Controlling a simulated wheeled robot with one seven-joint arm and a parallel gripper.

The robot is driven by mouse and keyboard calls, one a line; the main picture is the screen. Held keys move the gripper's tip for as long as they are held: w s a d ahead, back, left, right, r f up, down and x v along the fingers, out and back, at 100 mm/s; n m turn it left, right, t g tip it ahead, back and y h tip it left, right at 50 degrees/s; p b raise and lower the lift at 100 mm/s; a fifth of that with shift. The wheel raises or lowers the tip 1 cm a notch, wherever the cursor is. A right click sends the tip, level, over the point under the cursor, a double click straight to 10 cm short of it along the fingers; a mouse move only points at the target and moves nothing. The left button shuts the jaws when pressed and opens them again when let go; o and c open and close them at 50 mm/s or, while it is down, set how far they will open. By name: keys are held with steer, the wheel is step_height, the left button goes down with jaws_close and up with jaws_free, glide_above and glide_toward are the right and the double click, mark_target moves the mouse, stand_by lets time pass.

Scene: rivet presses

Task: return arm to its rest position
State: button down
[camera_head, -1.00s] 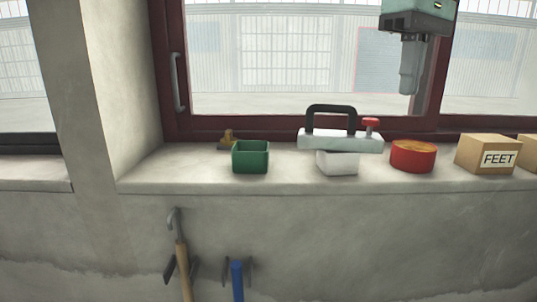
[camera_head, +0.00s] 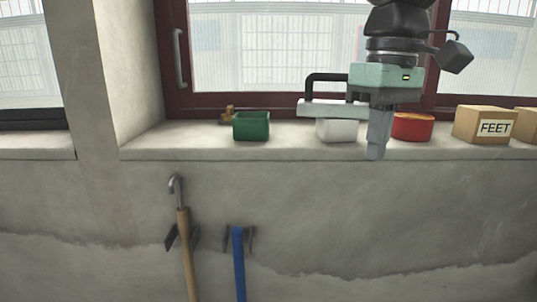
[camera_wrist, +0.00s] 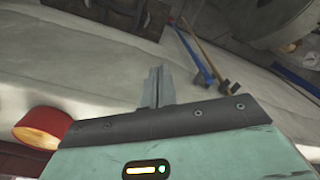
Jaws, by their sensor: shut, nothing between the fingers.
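My gripper (camera_head: 376,152) hangs pointing down in front of the window sill in the head view. Its grey fingers are together and hold nothing.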

steer(key=s+f+b, duration=0.4)
steer(key=s+f, duration=0.1)
steer(key=f, duration=0.7)
steer(key=s+a+f+b, duration=0.1)
steer(key=s+f+b, duration=0.4)
steer(key=f, duration=0.8)
steer(key=s+f+n+b, duration=0.1)
steer(key=s+f+b, duration=0.4)
steer(key=f, duration=0.7)
steer(key=shift+s+a+f, duration=0.15)
steer(key=shift+s+f, duration=0.1)
steer(key=shift+s, duration=0.9)
